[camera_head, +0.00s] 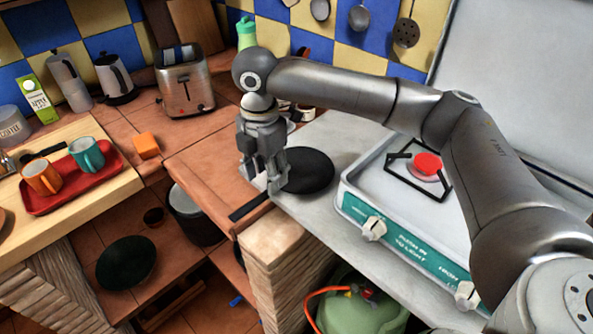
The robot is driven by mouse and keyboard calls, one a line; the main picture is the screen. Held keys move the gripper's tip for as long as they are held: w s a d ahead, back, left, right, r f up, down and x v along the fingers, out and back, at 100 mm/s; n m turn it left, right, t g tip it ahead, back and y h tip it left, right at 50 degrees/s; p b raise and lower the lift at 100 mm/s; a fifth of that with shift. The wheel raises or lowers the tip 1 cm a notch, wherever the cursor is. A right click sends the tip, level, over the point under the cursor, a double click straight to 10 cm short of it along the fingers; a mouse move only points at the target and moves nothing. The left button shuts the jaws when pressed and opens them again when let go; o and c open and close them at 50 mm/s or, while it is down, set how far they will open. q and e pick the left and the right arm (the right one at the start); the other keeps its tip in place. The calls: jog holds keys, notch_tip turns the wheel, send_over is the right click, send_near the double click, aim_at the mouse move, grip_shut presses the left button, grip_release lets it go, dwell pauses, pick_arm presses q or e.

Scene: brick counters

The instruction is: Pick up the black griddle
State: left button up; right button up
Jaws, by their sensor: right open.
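The black griddle (308,172) is a flat round pan lying on the grey counter left of the stove. Its dark handle (250,207) points toward the lower left, over the counter's edge. My right gripper (262,181) hangs fingers-down over the griddle's left side, near where the handle meets the pan. Its fingers are apart, with nothing visible held between them. The gripper hides part of the griddle's left rim and the handle's joint. I cannot tell whether the fingertips touch it. My left gripper is not in view.
The white and green stove (360,212) stands just right of the griddle. A toaster (184,84) is at the back left. A red tray (70,180) holds two mugs. A dark pot (194,215) and a round dark pan (126,263) sit lower down. A green gas bottle (358,310) stands below.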

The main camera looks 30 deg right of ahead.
jog(key=f, duration=0.4)
jog(key=shift+s+d+f, duration=0.1)
jog(key=shift+d+f, duration=0.1)
jog(key=shift+f, duration=0.2)
grip_shut()
jog(key=shift+r, duration=0.1)
